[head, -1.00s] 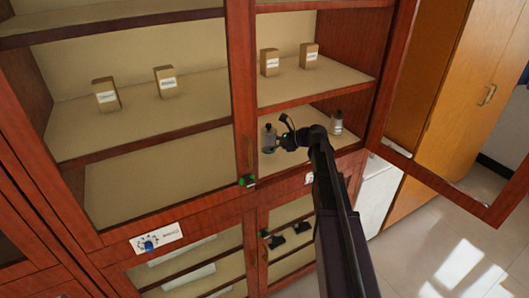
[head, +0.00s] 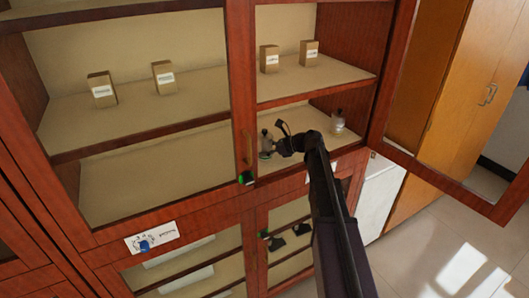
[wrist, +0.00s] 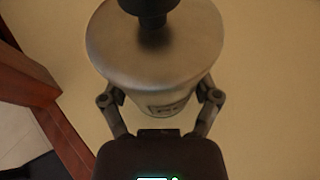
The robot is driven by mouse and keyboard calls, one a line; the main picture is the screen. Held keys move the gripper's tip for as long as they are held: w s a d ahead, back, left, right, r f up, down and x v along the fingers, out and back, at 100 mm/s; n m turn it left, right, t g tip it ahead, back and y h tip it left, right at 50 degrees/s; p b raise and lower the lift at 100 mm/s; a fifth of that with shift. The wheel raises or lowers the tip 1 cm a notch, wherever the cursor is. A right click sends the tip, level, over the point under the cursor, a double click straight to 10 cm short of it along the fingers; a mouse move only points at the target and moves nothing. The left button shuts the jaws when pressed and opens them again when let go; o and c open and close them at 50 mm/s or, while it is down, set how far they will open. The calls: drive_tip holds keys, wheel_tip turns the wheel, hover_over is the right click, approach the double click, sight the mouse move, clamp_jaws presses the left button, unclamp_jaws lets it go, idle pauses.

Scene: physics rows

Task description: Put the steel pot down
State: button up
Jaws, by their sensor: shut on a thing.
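The steel pot (wrist: 155,60) is a grey metal vessel with a dark knob on top and a label on its side. In the wrist view my gripper (wrist: 162,95) has a finger on each side of it and is shut on it. In the head view the pot (head: 266,145) is at the left part of the right-hand lower shelf (head: 312,130), just right of the middle post, and looks upright. My gripper (head: 276,143) reaches it from the right. I cannot tell whether the pot's base touches the shelf.
A second small vessel (head: 338,122) stands to the right on the same shelf. Small boxes (head: 269,59) stand on the shelf above. The middle post (head: 241,90) is close to the left of the pot. A glazed door (head: 440,110) is open at the right.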

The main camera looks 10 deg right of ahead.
drive_tip(key=shift+f, duration=0.2)
drive_tip(key=o, duration=1.1)
drive_tip(key=shift+r, duration=0.1)
drive_tip(key=shift+o, duration=0.2)
drive_tip(key=shift+r, duration=0.15)
drive_tip(key=shift+s+d+r+p, duration=0.3)
drive_tip(key=shift+d, duration=0.2)
drive_tip(key=p+v, duration=0.3)
drive_tip(key=v, duration=0.6)
drive_tip(key=shift+r, duration=0.1)
drive_tip(key=shift+p+v, duration=0.45)
drive_tip(key=shift+v, duration=0.35)
